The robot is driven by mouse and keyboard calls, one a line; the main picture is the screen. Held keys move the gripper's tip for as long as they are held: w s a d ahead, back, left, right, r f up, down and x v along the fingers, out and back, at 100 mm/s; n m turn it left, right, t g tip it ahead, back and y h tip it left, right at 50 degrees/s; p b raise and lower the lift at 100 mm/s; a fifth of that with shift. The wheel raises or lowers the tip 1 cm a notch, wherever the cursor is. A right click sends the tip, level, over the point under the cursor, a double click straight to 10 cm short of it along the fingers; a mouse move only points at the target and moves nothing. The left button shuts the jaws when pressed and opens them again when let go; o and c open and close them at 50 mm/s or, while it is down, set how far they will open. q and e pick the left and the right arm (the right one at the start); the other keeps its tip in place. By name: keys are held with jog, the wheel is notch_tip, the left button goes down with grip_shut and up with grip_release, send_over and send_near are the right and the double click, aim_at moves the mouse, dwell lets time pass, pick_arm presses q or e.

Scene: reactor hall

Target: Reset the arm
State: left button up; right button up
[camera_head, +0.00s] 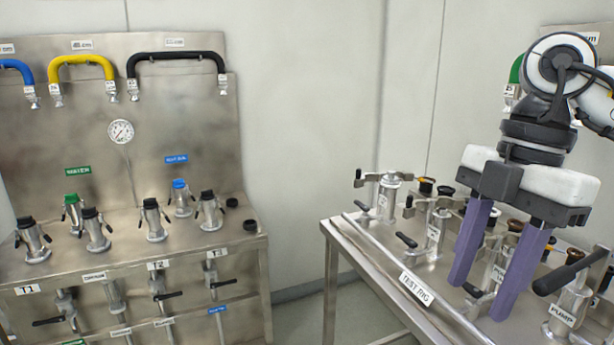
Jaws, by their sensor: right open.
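My right arm comes in from the right edge. Its gripper (495,268) points downward over the test rig table, with two long purple fingers spread apart and nothing between them. The fingers overlap some of the fittings behind them, so part of the rig is hidden. I cannot tell from this one view whether the fingertips touch anything. My left gripper is not in view.
The test rig (345,231) carries several valves, black handles and a fitting labelled PUMP (562,314). At left stands a steel bench (130,248) with several capped ports, a gauge (120,132) and yellow (82,60) and black (175,56) hoses. A floor gap separates them.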

jog(key=s+a+f+n+g+y, duration=0.2)
jog(key=s+a+f+n+y, duration=0.15)
jog(key=a, duration=0.65)
jog(key=s+a+f+n+g+y, duration=0.25)
jog(key=a+y, duration=0.25)
jog(key=a, duration=0.4)
jog(key=w+a+r+m+t+y, duration=0.15)
jog(key=a+r+y, duration=0.25)
jog(key=a+y, duration=0.5)
jog(key=w+d+f+m+t+y, duration=0.2)
jog(key=w+d+f+m+t, duration=0.3)
jog(key=w+m+t, duration=0.55)
jog(key=s+d+f+m+t+h, duration=0.1)
jog(key=d+f+m+t+h, duration=0.5)
jog(key=f, duration=0.5)
jog(key=d+f+m+t+h, duration=0.35)
jog(key=f+m+h, duration=0.25)
jog(key=f+h, duration=0.3)
jog(key=s+d+f+m+g+h, duration=0.1)
jog(key=s+d+f+g, duration=0.3)
jog(key=s+f, duration=0.5)
jog(key=s+d+f+m+g+h, duration=0.1)
jog(key=s+d+f+g+h, duration=0.2)
jog(key=s+f, duration=0.7)
notch_tip(320, 180, down, 4)
jog(key=d, duration=0.2)
jog(key=shift+d+g, duration=0.3)
jog(key=shift+g, duration=0.1)
